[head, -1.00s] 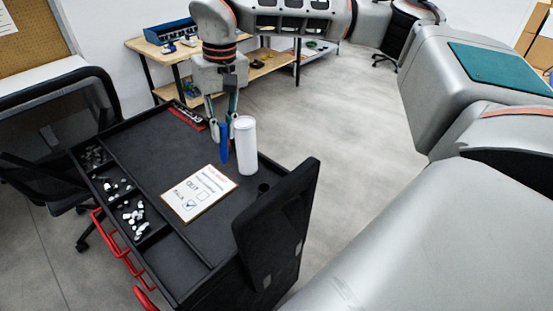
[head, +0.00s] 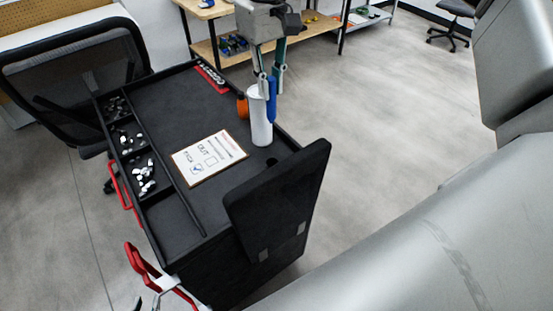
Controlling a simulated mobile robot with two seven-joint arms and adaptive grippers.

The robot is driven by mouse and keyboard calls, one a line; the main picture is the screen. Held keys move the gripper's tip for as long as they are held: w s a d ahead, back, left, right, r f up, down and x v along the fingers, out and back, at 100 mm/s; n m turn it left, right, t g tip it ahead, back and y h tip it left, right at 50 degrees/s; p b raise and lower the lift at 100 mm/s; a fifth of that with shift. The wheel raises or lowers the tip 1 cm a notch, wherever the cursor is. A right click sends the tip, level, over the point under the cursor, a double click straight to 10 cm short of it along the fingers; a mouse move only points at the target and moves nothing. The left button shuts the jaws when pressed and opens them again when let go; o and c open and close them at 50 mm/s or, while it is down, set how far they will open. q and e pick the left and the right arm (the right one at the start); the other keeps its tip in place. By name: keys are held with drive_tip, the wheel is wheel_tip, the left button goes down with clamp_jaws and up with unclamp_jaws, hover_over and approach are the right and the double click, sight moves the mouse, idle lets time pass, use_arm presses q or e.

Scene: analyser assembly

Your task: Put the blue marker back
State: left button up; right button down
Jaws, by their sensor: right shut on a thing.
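The blue marker (head: 271,104) is upright between the fingers of my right gripper (head: 270,75), which is shut on it. The marker overlaps the right side of a tall white cylinder (head: 259,126) in the picture; I cannot tell whether they touch. A white card (head: 209,158) with printed text, an empty box and a ticked box lies on the black cart top (head: 178,110). My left gripper (head: 162,290) shows only in part at the bottom left, beside a red drawer handle (head: 139,262). I cannot tell whether it is open or holds the handle.
An orange round object (head: 242,106) is partly behind the cylinder. A dark hole (head: 272,163) is in the cart top near the raised black panel (head: 279,200). Small-part compartments (head: 141,178) line the left side. A black chair (head: 75,80) stands at the left.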

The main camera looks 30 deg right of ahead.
sight(271, 117)
wheel_tip(271, 117, down, 19)
idle(0.5)
drive_tip(key=shift+f, duration=0.15)
drive_tip(key=c, duration=2)
unclamp_jaws()
drive_tip(key=shift+o, duration=0.2)
wheel_tip(271, 117, up, 12)
drive_tip(key=shift+r, duration=0.2)
